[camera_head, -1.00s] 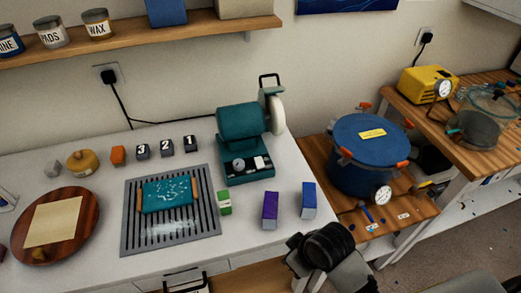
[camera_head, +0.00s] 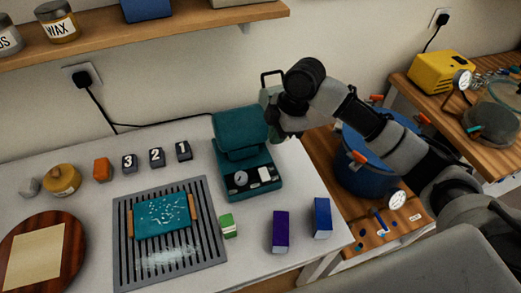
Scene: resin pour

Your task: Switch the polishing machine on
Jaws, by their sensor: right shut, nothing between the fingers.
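The teal polishing machine (camera_head: 238,128) stands at the right part of the white table. Its front panel carries a round dial (camera_head: 241,178) and a small white switch (camera_head: 265,174); I cannot tell which way the switch is set. My right arm reaches in from the lower right, and my right gripper (camera_head: 279,137) points down beside the machine's right side, above and behind the switch. It is shut and empty, and I see no contact with the switch. The arm hides the machine's pale wheel. My left gripper is not in view.
A purple box (camera_head: 281,231), a blue box (camera_head: 322,218) and a green-and-white block (camera_head: 228,226) stand in front of the machine. A slotted grey tray (camera_head: 126,262) bears a teal slab (camera_head: 161,215). A blue pot (camera_head: 360,178) stands to the right, partly behind my arm.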

